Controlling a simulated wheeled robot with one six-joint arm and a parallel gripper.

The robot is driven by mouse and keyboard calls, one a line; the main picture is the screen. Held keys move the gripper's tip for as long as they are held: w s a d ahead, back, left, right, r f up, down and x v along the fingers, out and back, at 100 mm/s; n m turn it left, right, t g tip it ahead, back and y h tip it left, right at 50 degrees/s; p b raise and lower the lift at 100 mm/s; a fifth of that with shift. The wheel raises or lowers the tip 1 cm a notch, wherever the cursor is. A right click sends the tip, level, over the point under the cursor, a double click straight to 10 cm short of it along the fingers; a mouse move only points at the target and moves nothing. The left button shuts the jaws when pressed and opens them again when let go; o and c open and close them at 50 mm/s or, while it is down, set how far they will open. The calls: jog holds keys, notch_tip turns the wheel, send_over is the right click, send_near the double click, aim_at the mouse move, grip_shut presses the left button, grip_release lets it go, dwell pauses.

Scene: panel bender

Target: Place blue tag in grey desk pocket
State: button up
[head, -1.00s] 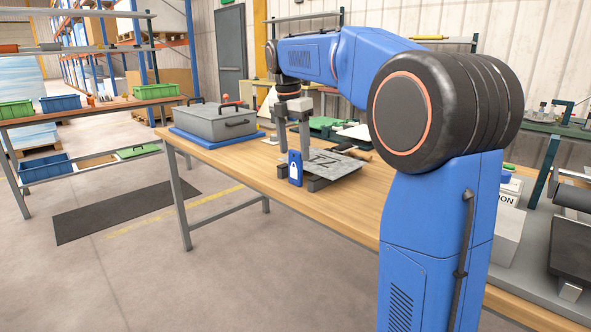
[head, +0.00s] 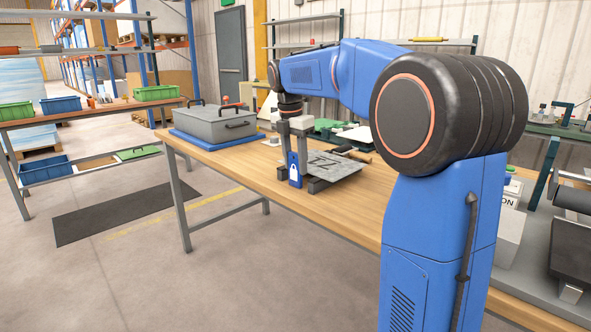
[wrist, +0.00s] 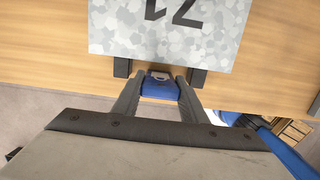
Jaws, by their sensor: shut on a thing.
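The blue tag (head: 294,171) stands upright at the near edge of the marked grey panel, with a white padlock symbol on its face. My gripper (head: 294,156) is down over the tag and shut on it. In the wrist view the tag (wrist: 159,86) sits between the two fingertips of my gripper (wrist: 159,82). I cannot tell whether its lower end touches the bench. I cannot make out the grey desk pocket for certain in either view.
A speckled grey panel (head: 334,165) with large dark characters lies on dark supports on the wooden bench (head: 235,160). A grey lidded box (head: 213,125) rests on a blue mat at the bench's far end. The bench between the box and panel is mostly clear.

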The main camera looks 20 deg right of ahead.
notch_tip(320, 180, up, 10)
jog(key=shift+r, duration=0.1)
dwell(0.4)
